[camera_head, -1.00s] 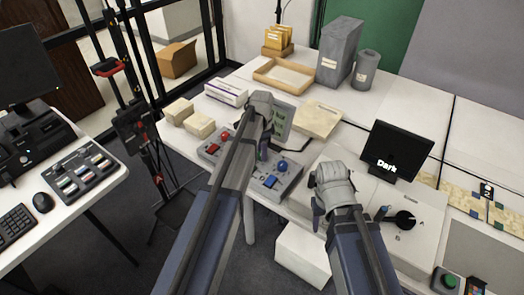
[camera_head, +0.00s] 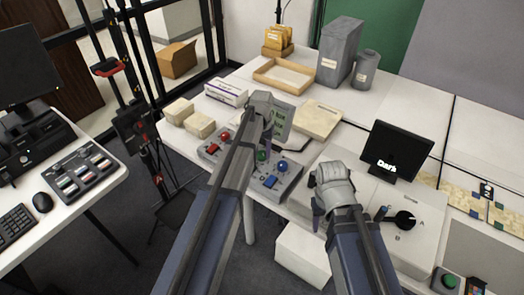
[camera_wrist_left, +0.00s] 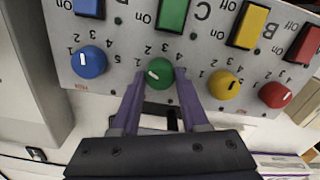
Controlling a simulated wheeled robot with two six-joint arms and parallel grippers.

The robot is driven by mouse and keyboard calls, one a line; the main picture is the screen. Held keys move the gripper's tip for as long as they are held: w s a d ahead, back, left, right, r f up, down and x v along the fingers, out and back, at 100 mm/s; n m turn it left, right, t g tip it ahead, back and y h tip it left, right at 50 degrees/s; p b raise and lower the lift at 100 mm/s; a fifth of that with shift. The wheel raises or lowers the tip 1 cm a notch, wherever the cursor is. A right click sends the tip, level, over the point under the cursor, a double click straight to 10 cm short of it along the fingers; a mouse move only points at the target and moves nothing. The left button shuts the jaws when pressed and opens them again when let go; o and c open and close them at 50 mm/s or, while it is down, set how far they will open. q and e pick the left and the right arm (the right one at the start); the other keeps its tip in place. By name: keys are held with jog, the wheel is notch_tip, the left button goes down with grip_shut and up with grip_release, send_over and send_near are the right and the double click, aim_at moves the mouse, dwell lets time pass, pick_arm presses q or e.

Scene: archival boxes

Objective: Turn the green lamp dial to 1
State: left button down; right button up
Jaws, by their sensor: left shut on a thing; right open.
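The green dial (camera_wrist_left: 160,73) sits on a grey control panel (camera_wrist_left: 130,22), below a rectangular green switch (camera_wrist_left: 173,15) in the left wrist view. Its white mark lies on its left side, towards the 1 of the printed numbers. My left gripper (camera_wrist_left: 161,104) is shut on the dial, one purple finger at each side.
Blue (camera_wrist_left: 89,62), yellow (camera_wrist_left: 223,84) and red (camera_wrist_left: 275,94) dials flank the green one closely. A black screen reading "Dark" (camera_head: 398,150) stands to the right. Boxes (camera_head: 199,124) stand behind the panel.

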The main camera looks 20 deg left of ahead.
aim_at(262, 153)
pick_arm(q)
jog(key=shift+n, duration=2)
jog(key=shift+c, duration=2)
grip_release()
jog(key=shift+r, duration=0.1)
notch_tip(262, 153, up, 8)
jog(key=p, duration=0.8)
jog(key=shift+f, duration=0.2)
